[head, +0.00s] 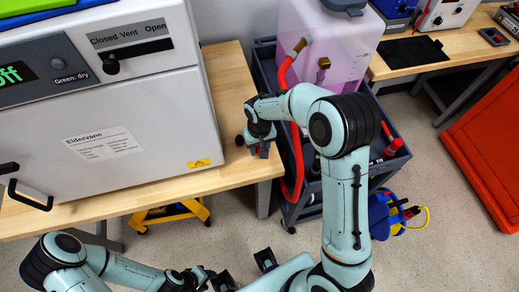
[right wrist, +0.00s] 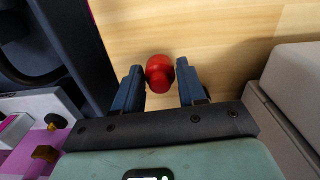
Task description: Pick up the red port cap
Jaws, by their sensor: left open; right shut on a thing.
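The red port cap (right wrist: 159,73) is a small round red piece with a knob-like end. In the right wrist view it sits between the two dark fingers of my right gripper (right wrist: 160,88), which is shut on it, over the pale wooden bench top (right wrist: 215,35). I cannot tell whether the cap touches the wood. In the head view my right gripper (head: 258,148) is at the bench's right end, beside the white oven, and the cap is hidden there. My left gripper (head: 244,272) is open and empty at the bottom of the head view.
The white oven (head: 150,110) fills the bench's left side. A dark cart (head: 265,65) with a pinkish tank (head: 340,45) and red hose (head: 284,75) stands close to the right of the bench. A blue-yellow item (head: 385,215) is on the floor, and an orange-red panel (head: 490,140) stands far right.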

